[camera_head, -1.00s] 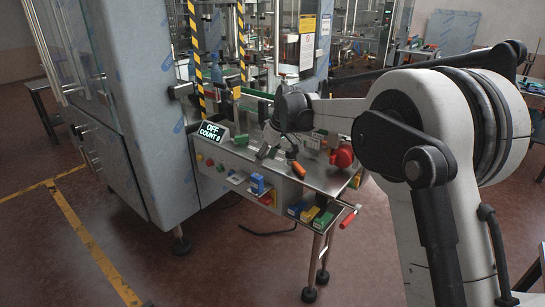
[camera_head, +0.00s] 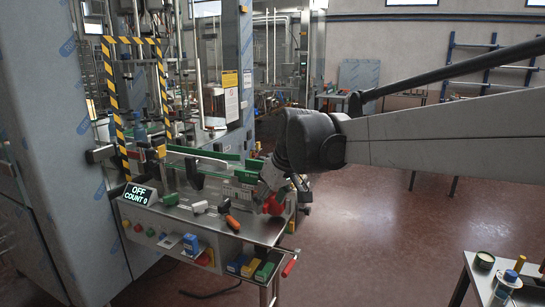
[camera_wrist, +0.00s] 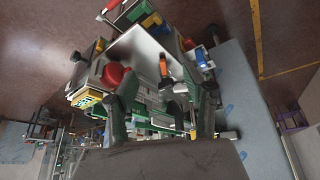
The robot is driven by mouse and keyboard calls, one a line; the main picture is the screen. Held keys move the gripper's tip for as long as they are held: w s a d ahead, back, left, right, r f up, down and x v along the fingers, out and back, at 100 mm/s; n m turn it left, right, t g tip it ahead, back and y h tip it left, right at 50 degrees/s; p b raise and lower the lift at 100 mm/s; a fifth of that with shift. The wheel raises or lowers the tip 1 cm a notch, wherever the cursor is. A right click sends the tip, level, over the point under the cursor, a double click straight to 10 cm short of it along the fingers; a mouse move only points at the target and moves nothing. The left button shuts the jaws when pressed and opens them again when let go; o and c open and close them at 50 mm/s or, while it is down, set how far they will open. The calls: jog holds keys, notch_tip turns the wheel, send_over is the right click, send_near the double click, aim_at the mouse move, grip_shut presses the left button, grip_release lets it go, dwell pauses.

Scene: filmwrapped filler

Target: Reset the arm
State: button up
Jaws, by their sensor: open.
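My gripper (camera_head: 283,190) hangs from my arm over the right rear part of the machine's steel work table (camera_head: 215,229), near a red round part (camera_head: 273,206). In the wrist view my gripper (camera_wrist: 160,108) has its two fingers wide apart, with nothing held between them. The red part (camera_wrist: 113,76) shows beside the left finger, and I cannot tell if they touch. An orange-handled tool (camera_head: 231,221) lies on the table top; it also shows between and beyond the fingers in the wrist view (camera_wrist: 163,66).
A striped guard frame (camera_head: 112,100) rises behind. Open floor (camera_head: 380,235) lies to the right.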

jog(key=s+d+m+t+h, duration=0.1)
jog(key=s+d+m, duration=0.3)
jog(key=s+d, duration=0.9)
jog(key=s+d+f+m, duration=0.1)
jog(key=s+d+f, duration=0.1)
jog(key=s, duration=0.3)
jog(key=s+d+f+m+t+h, duration=0.1)
jog(key=s+d+f, duration=0.2)
jog(key=s, duration=0.2)
jog(key=s+d+f+m+h, duration=0.1)
jog(key=s+d+f, duration=0.1)
jog(key=s, duration=0.3)
jog(key=shift+d+f+m+t, duration=0.25)
jog(key=shift+d+m+t, duration=0.05)
jog(key=shift+d+t, duration=0.1)
dwell(1.0)
